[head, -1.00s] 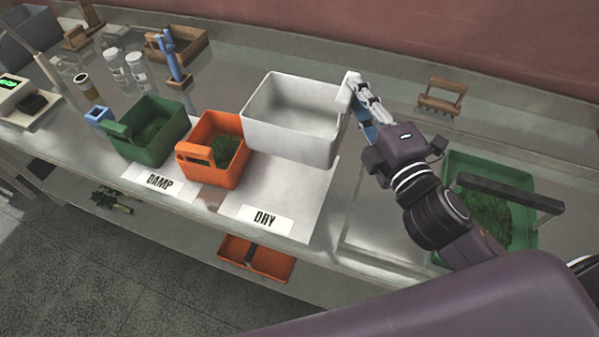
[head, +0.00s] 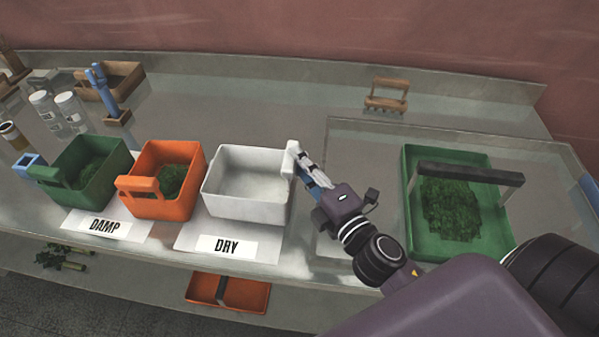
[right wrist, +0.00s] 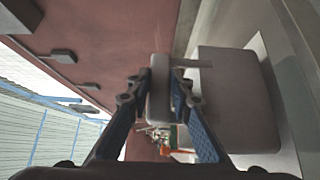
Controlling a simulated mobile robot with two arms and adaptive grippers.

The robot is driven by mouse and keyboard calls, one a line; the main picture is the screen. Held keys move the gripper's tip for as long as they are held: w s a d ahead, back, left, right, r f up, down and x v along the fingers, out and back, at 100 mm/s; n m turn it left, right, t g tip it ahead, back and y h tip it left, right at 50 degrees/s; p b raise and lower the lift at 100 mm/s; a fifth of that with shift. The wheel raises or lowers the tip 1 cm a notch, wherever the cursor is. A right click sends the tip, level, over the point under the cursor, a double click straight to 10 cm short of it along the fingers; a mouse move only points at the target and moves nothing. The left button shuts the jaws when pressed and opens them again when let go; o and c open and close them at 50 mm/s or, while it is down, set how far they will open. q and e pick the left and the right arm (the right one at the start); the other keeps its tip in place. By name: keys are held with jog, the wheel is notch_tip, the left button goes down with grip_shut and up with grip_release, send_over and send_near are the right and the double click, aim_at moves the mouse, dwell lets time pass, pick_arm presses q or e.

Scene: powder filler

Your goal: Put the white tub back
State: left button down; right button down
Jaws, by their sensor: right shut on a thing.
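The white tub (head: 245,205) is an empty, open-topped box in the head view. It is upright above or on the mat with the DRY label (head: 228,247), right of the orange tub; I cannot tell whether it touches the mat. My right gripper (head: 294,158) is shut on the tub's right side, at a handle near the rim. In the right wrist view the fingers (right wrist: 172,90) close on the tub's pale handle, with the tub body (right wrist: 236,100) to its right. My left gripper is not in view.
An orange tub (head: 160,205) and a green tub (head: 88,190) with green matter stand close on the left, by the DAMP label (head: 106,226). A green tray (head: 418,215) with a dark handle lies at right. A wooden rack (head: 386,98) stands behind. Clear counter lies behind the tubs.

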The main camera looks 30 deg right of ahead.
jog(key=shift+f+b, duration=0.3)
jog(key=shift+f, duration=1.1)
jog(key=c, duration=2.2)
grip_release()
jog(key=shift+f, duration=0.2)
jog(key=o, duration=0.5)
jog(key=shift+c, duration=0.2)
jog(key=shift+r, duration=0.1)
jog(key=s+d+b, duration=0.1)
jog(key=s+b, duration=0.4)
jog(key=s, duration=0.7)
jog(key=shift+b, duration=0.4)
